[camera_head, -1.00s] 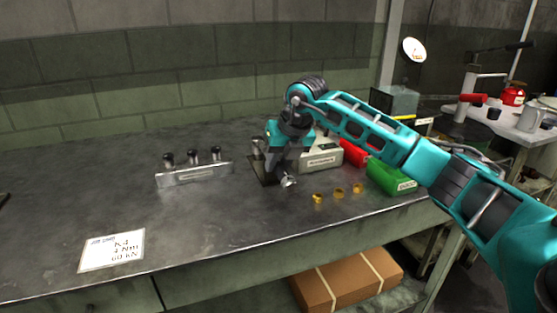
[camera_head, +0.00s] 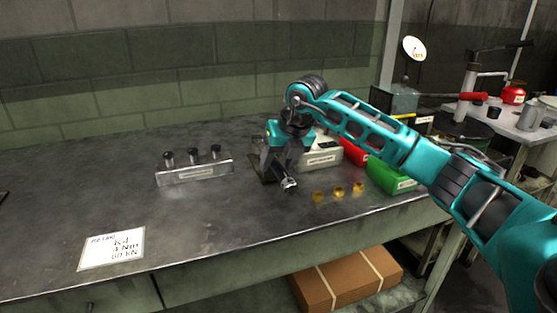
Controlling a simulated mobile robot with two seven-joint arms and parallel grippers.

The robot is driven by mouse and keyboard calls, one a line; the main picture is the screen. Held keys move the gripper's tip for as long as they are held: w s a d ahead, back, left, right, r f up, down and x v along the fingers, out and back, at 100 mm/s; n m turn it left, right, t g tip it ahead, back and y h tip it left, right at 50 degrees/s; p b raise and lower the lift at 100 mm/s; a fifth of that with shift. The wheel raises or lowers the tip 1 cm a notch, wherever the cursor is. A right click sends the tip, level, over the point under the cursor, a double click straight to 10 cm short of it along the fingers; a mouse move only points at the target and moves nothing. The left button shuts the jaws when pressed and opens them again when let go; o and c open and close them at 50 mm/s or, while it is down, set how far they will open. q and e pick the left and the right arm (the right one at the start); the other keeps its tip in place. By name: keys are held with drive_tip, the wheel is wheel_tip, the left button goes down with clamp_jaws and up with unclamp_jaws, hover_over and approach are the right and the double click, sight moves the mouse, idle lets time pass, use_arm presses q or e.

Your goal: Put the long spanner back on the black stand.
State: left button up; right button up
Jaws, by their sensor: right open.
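My right gripper (camera_head: 277,170) reaches down over the black stand (camera_head: 259,174), with its jaws open. The stand is a dark plate on the bench, partly hidden behind the gripper. A small silver end (camera_head: 289,184), which looks like the head of the long spanner, shows just below the gripper's near finger. The rest of the spanner is hidden or too dark to make out. I cannot tell whether it touches the stand. My left gripper is not in view.
Brass nuts (camera_head: 338,191) lie to the right, in front of a grey bin (camera_head: 321,157), a red bin (camera_head: 354,152) and a green bin (camera_head: 391,178). A label card (camera_head: 112,249) lies front left.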

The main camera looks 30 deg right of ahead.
drive_tip(key=p+v, duration=0.1)
drive_tip(key=v, duration=0.6)
drive_tip(key=shift+w, duration=0.1)
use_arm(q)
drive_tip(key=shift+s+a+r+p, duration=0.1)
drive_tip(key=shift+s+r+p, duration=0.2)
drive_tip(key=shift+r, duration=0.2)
use_arm(e)
drive_tip(key=v, duration=0.6)
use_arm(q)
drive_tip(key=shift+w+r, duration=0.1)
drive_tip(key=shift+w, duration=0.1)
